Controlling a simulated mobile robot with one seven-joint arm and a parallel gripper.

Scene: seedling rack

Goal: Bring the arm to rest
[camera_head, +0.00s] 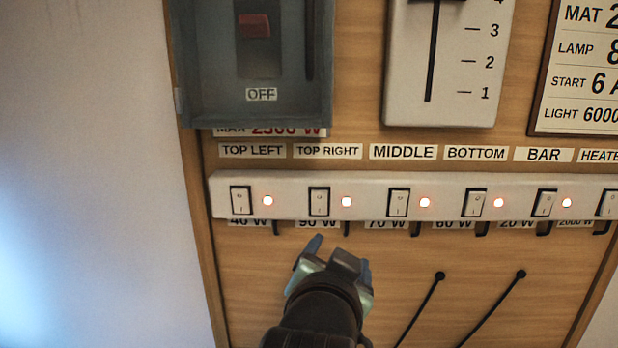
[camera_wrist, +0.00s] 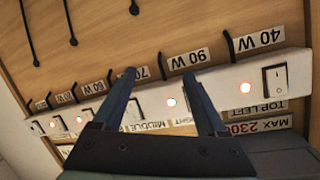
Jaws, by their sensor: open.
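My gripper (camera_head: 338,250) is open and empty, in front of the wooden panel just below the switch strip. In the wrist view its two dark fingers (camera_wrist: 166,92) stand apart with nothing between them, and they overlap the strip in the picture. The white switch strip (camera_head: 380,206) carries a row of rocker switches, each with a lit orange lamp beside it. The strip also shows upside down in the wrist view (camera_wrist: 215,90). I cannot tell whether the fingertips touch the panel.
Above the strip are a grey switch box (camera_head: 205,90) marked OFF and a white slider plate (camera_head: 450,60). A settings card (camera_head: 585,75) is at the upper right. Black cables (camera_head: 420,308) run down the wooden board (camera_head: 250,280). The pale wall at left is clear.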

